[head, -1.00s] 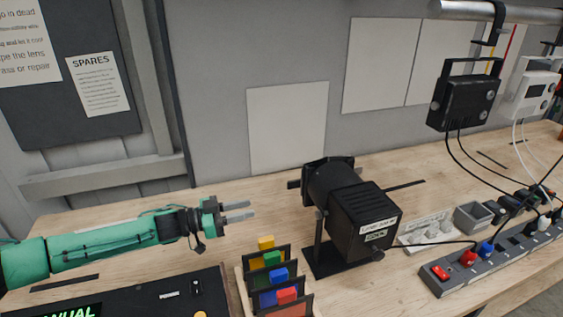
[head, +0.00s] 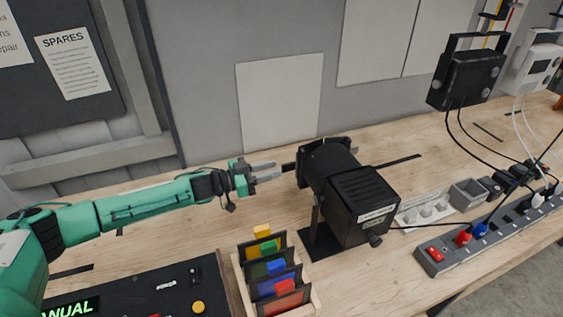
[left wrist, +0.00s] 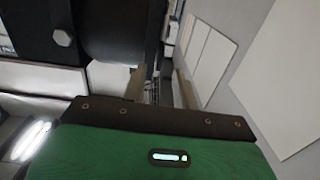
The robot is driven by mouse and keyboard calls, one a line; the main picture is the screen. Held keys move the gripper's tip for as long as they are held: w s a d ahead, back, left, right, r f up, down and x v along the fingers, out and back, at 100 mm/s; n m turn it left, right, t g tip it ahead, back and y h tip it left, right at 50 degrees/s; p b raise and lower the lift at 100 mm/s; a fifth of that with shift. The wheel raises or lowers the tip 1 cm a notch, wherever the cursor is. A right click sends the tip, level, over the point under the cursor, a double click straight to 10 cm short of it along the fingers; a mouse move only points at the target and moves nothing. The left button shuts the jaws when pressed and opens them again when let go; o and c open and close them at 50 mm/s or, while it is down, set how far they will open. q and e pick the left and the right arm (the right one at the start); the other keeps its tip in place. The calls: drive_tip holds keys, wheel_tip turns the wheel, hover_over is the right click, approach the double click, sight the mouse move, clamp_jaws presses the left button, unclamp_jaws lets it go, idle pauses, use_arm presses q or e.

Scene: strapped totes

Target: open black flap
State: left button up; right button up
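A black lamp (head: 365,205) stands on the bench on a dark stand, its lens end facing back left. A small black flap (head: 289,167) sticks out to the left at the lens end. Its hinge is too small to make out. My left gripper (head: 265,171), green with grey fingers, is just left of the flap, fingers apart and pointing at it. I cannot tell whether they touch it. In the left wrist view the two fingers (left wrist: 160,88) stand apart with dark parts of the lamp (left wrist: 112,32) close by on the left. My right gripper is not in view.
A wooden rack (head: 285,300) of coloured filters stands in front of the lamp. A black control panel (head: 150,295) lies front left. A power strip (head: 470,250) with cables is on the right. The grey wall (head: 205,90) is behind. Bare bench lies behind the lamp.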

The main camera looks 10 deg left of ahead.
use_arm(q)
drive_tip(key=shift+p+x, duration=0.45)
drive_tip(key=shift+x, duration=1.5)
clamp_jaws()
